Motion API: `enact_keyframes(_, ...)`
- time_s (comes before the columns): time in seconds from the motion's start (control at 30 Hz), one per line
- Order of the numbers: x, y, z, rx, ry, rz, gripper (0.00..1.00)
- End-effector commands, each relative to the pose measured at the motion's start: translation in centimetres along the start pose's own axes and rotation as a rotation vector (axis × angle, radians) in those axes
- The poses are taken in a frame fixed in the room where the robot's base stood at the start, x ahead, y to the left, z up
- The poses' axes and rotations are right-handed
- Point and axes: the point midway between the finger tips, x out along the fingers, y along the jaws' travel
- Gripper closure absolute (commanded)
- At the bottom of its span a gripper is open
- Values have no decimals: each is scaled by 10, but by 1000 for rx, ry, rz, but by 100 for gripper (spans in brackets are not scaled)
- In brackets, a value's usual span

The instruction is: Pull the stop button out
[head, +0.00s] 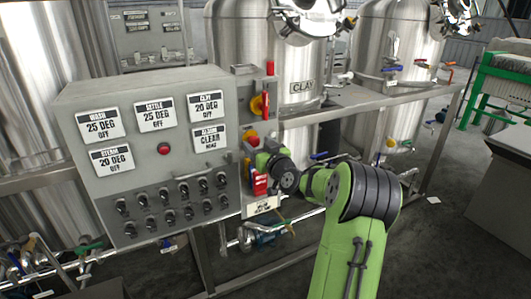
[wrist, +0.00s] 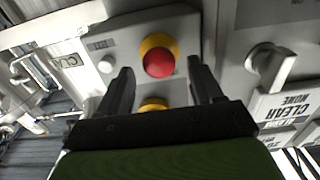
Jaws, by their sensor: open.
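The stop button, a red mushroom head on a yellow collar, shows in the wrist view (wrist: 158,62) on a grey box face. My gripper (wrist: 161,66) is open, with one dark finger to each side of the button in that picture. Nothing is gripped, and I cannot tell whether the fingers touch it. In the head view a red and yellow button (head: 252,138) shows just above my gripper (head: 258,163), whose fingers are mostly hidden there. A second yellow part (wrist: 153,103) is partly covered by the gripper body in the wrist view.
A grey control panel (head: 178,176) with labels and knobs stands left of the arm. Steel tanks (head: 385,100) and a rail (head: 400,98) stand behind. A grey knob (wrist: 270,65) is right in the wrist view.

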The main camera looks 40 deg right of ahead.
Motion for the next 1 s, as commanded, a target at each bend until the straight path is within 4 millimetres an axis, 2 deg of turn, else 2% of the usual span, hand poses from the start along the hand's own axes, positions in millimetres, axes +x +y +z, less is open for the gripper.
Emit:
enact_keyframes(0.4,-110,2,3,0,-3,9,35)
enact_keyframes(0.5,-132,2,3,1,-2,8,35)
enact_keyframes(0.7,-151,1,1,0,-2,4,35)
enact_keyframes(1.0,-151,0,1,0,-1,2,35)
